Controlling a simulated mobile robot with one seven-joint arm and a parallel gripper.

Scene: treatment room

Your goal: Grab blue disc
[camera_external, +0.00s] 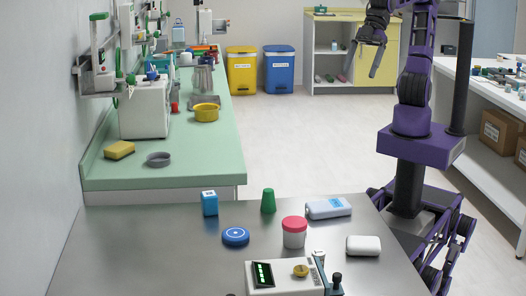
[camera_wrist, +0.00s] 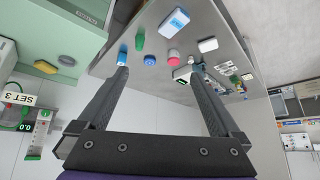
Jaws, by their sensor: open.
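The blue disc (camera_external: 235,236) lies flat on the grey metal table (camera_external: 120,245), left of the jar with a red lid (camera_external: 294,232). In the wrist view the small blue disc (camera_wrist: 149,60) shows between my two fingers, well beyond their tips. My gripper (camera_external: 366,60) is open and empty. It is raised high at the upper right of the external view, well apart from the table and the disc. No part of the disc seems hidden in the external view.
Near the disc stand a blue box (camera_external: 209,203) and a green cup (camera_external: 268,200). A pale blue device (camera_external: 328,208), a white rounded block (camera_external: 363,245) and an instrument with a green display (camera_external: 285,278) are also on the table. The table's left part is clear.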

